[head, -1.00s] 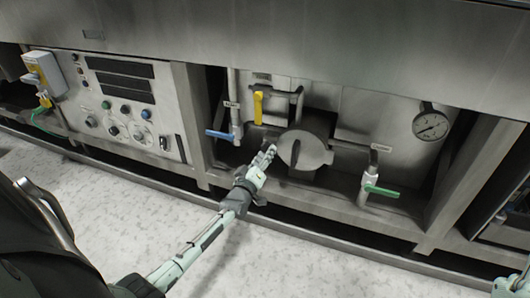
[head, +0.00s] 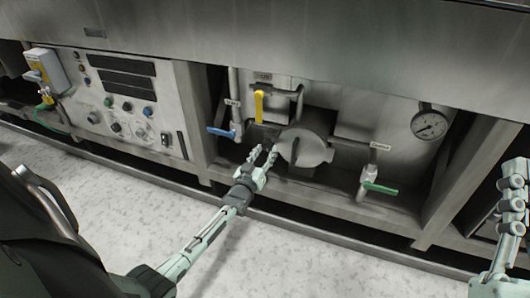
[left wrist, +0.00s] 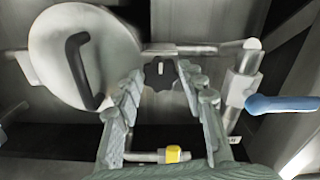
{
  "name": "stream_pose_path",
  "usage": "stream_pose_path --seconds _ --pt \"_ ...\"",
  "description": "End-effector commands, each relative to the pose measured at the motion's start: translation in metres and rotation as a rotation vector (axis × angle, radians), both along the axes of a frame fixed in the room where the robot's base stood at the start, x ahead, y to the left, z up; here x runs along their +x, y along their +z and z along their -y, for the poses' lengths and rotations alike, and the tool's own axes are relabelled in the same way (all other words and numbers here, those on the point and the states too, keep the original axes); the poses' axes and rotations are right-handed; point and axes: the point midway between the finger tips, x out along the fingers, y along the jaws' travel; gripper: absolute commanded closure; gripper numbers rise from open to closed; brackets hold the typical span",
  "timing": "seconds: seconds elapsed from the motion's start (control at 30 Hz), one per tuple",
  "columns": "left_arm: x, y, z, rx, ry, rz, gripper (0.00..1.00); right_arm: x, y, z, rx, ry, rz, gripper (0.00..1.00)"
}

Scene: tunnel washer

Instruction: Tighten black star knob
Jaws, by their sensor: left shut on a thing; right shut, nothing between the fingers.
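The black star knob (left wrist: 161,75) shows in the left wrist view as a dark lobed shape with a pale stud at its middle. It sits beside a round grey cover (left wrist: 55,55) with a dark bar handle. In the head view my left gripper (head: 263,151) is just left of the round cover (head: 306,149), and the knob is hard to make out there. My right gripper (head: 513,172) is shut and empty at the right edge.
Around the cover are a yellow lever (head: 259,105), a blue lever (head: 221,132), a green lever (head: 380,188) and a pressure gauge (head: 429,124). A control panel (head: 127,108) is at left. The steel frame overhangs the recess; the floor in front is clear.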

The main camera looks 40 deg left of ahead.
Motion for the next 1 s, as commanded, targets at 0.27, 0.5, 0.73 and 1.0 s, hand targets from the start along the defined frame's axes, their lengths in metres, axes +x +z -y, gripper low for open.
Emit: stream_pose_path --seconds 0.27,0.5,0.73,1.0 --pt "0.0 0.0 0.0 0.007 0.0 -0.001 0.89 0.0 0.0 0.0 -0.001 0.0 -0.002 1.0" --pt "0.0 0.0 0.0 0.006 0.0 0.0 0.44 0.0 0.0 0.0 0.0 0.0 -0.001 1.0" --pt "0.0 0.0 0.0 0.005 0.0 -0.001 0.39 0.0 0.0 0.0 0.0 0.0 -0.001 1.0" --pt "-0.017 -0.001 0.005 0.003 -0.001 -0.003 0.39 -0.001 0.0 0.0 -0.002 0.001 0.001 1.0"
